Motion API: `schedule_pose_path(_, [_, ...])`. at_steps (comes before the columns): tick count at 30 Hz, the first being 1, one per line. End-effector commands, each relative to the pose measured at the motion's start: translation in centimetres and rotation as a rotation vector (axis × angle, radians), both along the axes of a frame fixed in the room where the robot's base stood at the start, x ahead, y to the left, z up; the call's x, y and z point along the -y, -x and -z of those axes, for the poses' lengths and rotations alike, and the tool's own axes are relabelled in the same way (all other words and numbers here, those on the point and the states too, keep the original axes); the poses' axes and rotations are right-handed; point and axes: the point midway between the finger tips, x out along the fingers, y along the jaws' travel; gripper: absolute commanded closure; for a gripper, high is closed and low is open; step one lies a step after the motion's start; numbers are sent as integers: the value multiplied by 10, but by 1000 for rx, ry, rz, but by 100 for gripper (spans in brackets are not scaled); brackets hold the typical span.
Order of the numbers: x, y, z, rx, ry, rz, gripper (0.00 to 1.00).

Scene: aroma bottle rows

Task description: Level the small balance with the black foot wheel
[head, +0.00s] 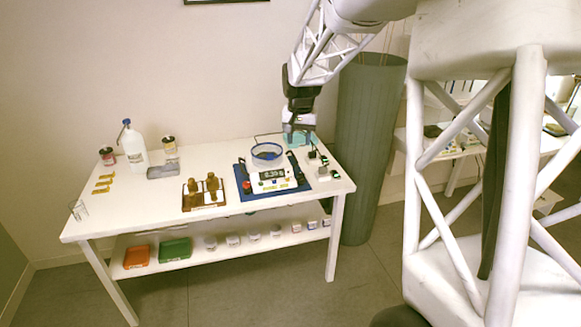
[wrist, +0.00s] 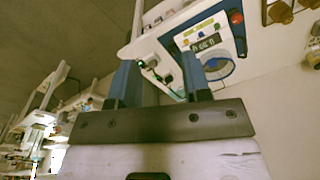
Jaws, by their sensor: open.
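The small balance (head: 271,182) is white with a lit digital display, its reading too small to read surely. It stands on a blue mat (head: 252,196), and a blue-rimmed round bowl or ring (head: 267,152) sits over its back part. Dark parts flank the balance; I cannot tell surely which is the black foot wheel. In the wrist view the balance (wrist: 190,40) shows tilted at upper right, with a red knob (wrist: 236,17) near it. My gripper (head: 298,136) is open and empty, behind and right of the balance, above the table's back right; its blue fingers (wrist: 161,82) are apart.
Small dark and green items (head: 322,168) with cables lie right of the mat. A wooden stand with brown bottles (head: 203,192) is left of it. A white bottle (head: 133,146) and jars stand back left.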

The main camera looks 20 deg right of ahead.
Motion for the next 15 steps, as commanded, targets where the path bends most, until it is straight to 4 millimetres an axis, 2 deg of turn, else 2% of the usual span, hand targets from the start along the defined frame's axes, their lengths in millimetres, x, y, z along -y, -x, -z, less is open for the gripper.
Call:
schedule_pose_path(3, [8,-29,17,-11,-3,26,56])
schedule_pose_path(15, [36,-114,76,-40,-12,110,56])
